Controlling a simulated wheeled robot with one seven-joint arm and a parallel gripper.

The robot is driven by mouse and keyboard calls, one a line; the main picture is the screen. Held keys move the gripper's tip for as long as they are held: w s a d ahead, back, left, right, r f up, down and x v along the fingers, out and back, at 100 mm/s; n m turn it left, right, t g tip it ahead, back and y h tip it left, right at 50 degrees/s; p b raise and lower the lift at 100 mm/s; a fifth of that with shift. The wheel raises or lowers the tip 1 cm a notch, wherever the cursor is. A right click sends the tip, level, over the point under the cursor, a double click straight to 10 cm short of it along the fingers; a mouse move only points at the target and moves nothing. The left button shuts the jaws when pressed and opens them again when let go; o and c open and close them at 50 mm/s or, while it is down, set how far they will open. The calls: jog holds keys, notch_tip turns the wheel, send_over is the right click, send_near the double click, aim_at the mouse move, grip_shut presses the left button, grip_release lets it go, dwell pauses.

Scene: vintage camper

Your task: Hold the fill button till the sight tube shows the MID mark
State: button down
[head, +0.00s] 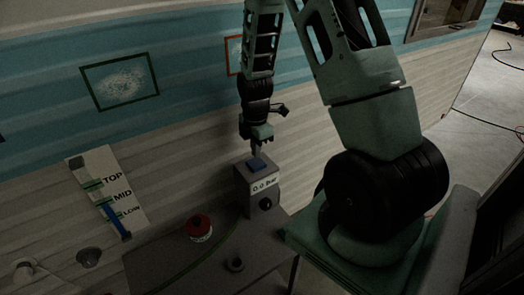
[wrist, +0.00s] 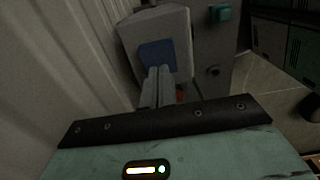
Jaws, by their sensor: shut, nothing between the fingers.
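The blue fill button (head: 257,163) sits on top of a grey box (head: 248,198) whose label reads 0.0 bar. My gripper (head: 257,151) points down with its fingertips right at the button; I cannot tell whether they touch or press it. In the wrist view the shut, empty fingers (wrist: 159,72) overlap the lower edge of the blue button (wrist: 155,52). The sight tube (head: 117,222) is on a tilted white board (head: 100,164) marked TOP, MID and LOW. Its blue column rises past LOW and ends close to the MID band; the exact level is hard to read.
A red-topped round object (head: 199,228) and a small dark knob (head: 234,264) are on the grey bench (head: 165,262). A dark knob (head: 265,203) is on the box's front. The camper wall stands close behind. Open floor (head: 496,75) shows at the far right.

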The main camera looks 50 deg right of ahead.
aim_at(256, 162)
notch_tip(256, 162, up, 10)
jog(key=b, duration=0.1)
jog(key=shift+w+f, duration=0.1)
dwell(1.3)
jog(key=s+a+r+m, duration=0.2)
jog(key=s+a, duration=0.1)
jog(key=a, duration=0.8)
jog(key=s+a+r+m, duration=0.1)
jog(key=s+a+r, duration=0.1)
jog(key=a, duration=0.9)
jog(key=s+a+r+m, duration=0.1)
jog(key=s+a+m, duration=0.1)
jog(key=s+a, duration=0.3)
jog(key=s+a+m, duration=0.2)
jog(key=s+a, duration=0.3)
jog(key=s, duration=0.4)
jog(key=shift+s+r+y, duration=0.25)
jog(key=shift+r+y, duration=0.05)
jog(key=shift+r, duration=0.1)
